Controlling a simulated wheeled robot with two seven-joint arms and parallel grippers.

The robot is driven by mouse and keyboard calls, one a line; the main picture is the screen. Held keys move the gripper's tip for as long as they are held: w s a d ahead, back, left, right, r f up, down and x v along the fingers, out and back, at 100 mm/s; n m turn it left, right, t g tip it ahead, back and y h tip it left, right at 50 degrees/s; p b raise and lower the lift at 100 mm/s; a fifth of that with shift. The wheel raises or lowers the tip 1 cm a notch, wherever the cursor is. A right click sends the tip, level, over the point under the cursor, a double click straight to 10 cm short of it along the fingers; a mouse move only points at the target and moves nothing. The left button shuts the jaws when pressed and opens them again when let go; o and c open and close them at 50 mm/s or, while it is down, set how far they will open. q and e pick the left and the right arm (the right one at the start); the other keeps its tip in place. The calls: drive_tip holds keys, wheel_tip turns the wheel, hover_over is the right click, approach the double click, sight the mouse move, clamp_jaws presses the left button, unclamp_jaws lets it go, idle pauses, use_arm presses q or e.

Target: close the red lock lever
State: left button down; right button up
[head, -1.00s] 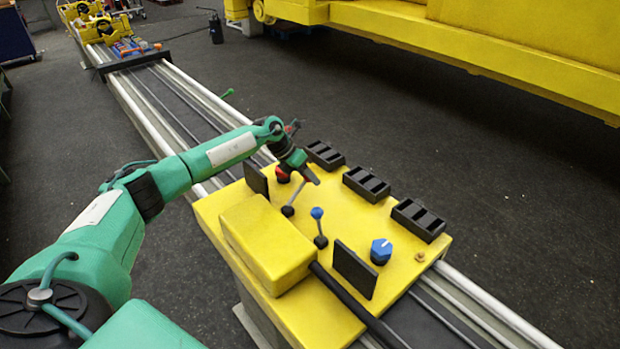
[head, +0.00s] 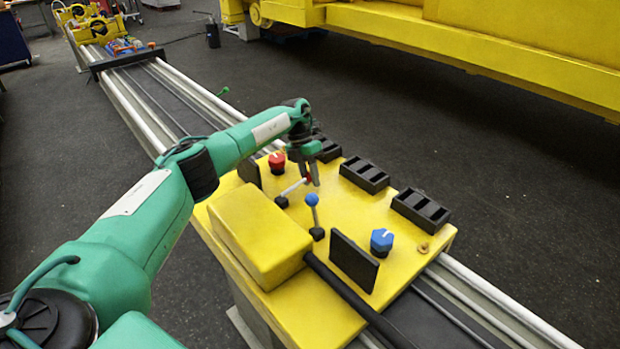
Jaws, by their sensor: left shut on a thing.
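The red lock lever (head: 293,187) is a thin silver rod on a small black base, on the yellow console (head: 345,262). It leans to the right, and its red end shows at the fingers of my left gripper (head: 314,180). My left gripper reaches down from above and is shut on that end, with the fingers partly hiding it. My right gripper is not in view.
A blue-tipped lever (head: 312,200) stands close in front. A red knob (head: 277,161), a blue knob (head: 381,241) and black slotted blocks (head: 364,176) are also on the console. A black upright plate (head: 354,261) and a raised yellow box (head: 259,235) flank the levers.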

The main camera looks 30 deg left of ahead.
use_arm(q)
drive_tip(key=shift+f, duration=0.15)
drive_tip(key=c, duration=1.1)
unclamp_jaws()
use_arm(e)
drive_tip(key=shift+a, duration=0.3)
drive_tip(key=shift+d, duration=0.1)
use_arm(q)
drive_tip(key=shift+a+r, duration=0.1)
drive_tip(key=shift+r, duration=0.15)
drive_tip(key=b+v, duration=0.4)
drive_tip(key=v, duration=0.9)
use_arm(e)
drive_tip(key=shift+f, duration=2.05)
use_arm(q)
drive_tip(key=shift+r, duration=0.1)
